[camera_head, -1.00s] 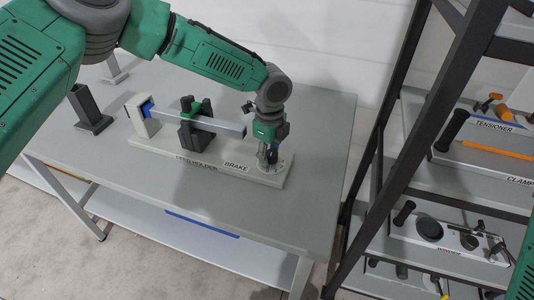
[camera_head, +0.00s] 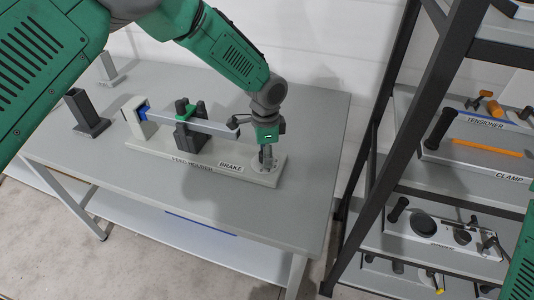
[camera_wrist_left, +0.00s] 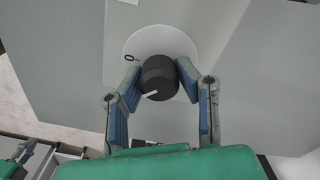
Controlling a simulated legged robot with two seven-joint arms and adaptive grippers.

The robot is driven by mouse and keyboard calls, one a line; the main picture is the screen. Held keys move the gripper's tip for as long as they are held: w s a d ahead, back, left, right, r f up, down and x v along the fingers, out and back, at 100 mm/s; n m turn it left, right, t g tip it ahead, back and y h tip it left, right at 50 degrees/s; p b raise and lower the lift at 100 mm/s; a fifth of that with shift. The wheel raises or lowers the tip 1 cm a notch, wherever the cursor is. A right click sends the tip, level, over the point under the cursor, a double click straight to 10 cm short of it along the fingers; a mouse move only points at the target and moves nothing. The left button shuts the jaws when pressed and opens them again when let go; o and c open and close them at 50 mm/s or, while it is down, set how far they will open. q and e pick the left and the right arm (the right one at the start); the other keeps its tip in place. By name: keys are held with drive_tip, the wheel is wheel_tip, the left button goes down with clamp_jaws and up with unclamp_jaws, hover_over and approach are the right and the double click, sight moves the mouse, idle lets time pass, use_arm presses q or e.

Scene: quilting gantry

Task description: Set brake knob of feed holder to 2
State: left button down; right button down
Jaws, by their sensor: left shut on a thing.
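The feed holder (camera_head: 187,166) is a pale base on the grey table, with a grey bar, dark uprights and labels reading FEED HOLDER and BRAKE. The brake knob (camera_wrist_left: 158,78) is a dark cylinder with a white pointer line, on a pale round dial (camera_wrist_left: 150,42) at the base's right end. A "0" mark shows on the dial; the other numbers are hidden or out of view. In the left wrist view the pointer is toward the lower left, away from the 0. My left gripper (camera_head: 266,158) is above the dial, its fingers shut on the knob from both sides.
A dark square post (camera_head: 88,117) stands on the table (camera_head: 150,205) left of the holder. A dark-framed shelf rack (camera_head: 395,150) stands to the right, with TENSIONER, CLAMP and winder devices on it. The table's front area is clear.

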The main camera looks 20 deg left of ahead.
use_arm(q)
drive_tip(key=n, duration=0.3)
drive_tip(key=shift+w+a+r+n, duration=0.1)
drive_tip(key=shift+r+n, duration=0.1)
drive_tip(key=shift+n, duration=0.1)
drive_tip(key=shift+n+p, duration=0.35)
drive_tip(key=shift+n, duration=1.45)
drive_tip(key=c, duration=1.3)
unclamp_jaws()
drive_tip(key=shift+o, duration=0.6)
drive_tip(key=shift+s, duration=0.2)
drive_tip(key=shift+a, duration=0.1)
